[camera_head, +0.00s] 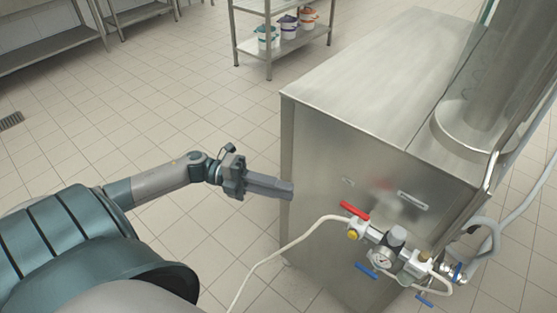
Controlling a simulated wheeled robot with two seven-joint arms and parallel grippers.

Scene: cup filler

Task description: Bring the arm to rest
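My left arm comes in from the left. Its gripper (285,189) points right, over the tiled floor and just in front of the left side of the steel machine (370,70). The fingers look pressed together as one dark grey block, with no object visible in them. I cannot tell the exact gap between the gripper and the machine. My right gripper is not in the picture.
A steel shelf (285,45) with several tubs stands behind.

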